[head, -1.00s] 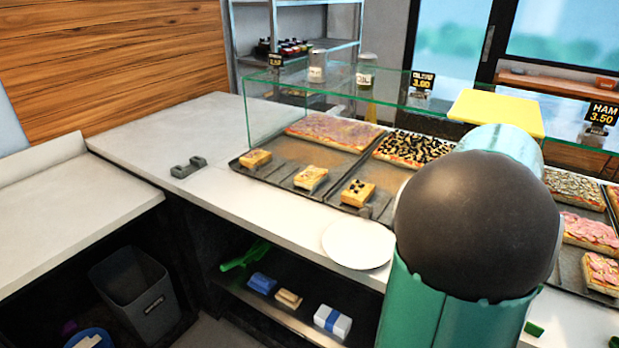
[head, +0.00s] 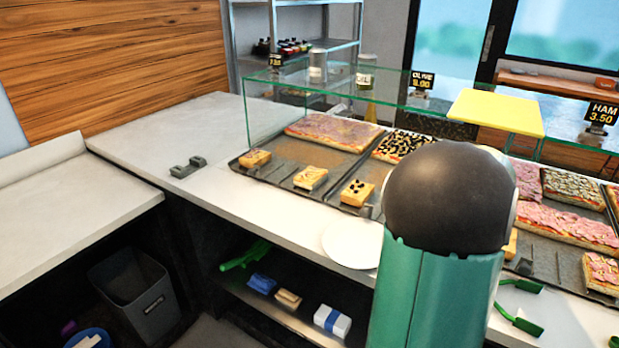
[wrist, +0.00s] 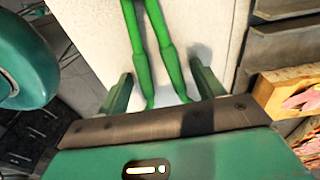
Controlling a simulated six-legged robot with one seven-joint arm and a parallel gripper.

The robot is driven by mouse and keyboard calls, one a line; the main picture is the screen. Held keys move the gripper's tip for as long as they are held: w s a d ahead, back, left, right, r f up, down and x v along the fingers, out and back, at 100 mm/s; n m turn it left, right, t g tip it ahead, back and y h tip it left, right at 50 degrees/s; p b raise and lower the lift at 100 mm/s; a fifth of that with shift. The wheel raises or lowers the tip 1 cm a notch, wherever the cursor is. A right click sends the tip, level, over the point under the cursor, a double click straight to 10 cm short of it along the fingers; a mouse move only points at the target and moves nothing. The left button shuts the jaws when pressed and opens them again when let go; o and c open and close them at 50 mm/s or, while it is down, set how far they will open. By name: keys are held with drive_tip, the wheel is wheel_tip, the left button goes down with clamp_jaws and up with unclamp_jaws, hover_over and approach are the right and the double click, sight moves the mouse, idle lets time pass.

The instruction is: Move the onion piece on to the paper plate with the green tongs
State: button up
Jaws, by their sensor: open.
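The green tongs (head: 520,323) lie on the white counter at the lower right of the head view, partly hidden by my arm. In the wrist view, the two arms of the tongs (wrist: 156,48) lie between my open fingers. My gripper (wrist: 162,85) is empty; the head view hides it behind my arm. The white paper plate (head: 350,245) is empty on the counter, left of my arm. I cannot tell which is onion.
Trays of pizza (head: 408,148) stand under a glass shelf (head: 300,82) with price signs. A yellow board (head: 497,112) lies on the glass. A grey holder (head: 188,167) sits on the clear left counter (head: 130,140). A lower shelf holds boxes (head: 332,320).

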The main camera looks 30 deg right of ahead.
drive_tip(key=c, duration=0.7)
wheel_tip(320, 180, up, 12)
idle(0.6)
idle(0.4)
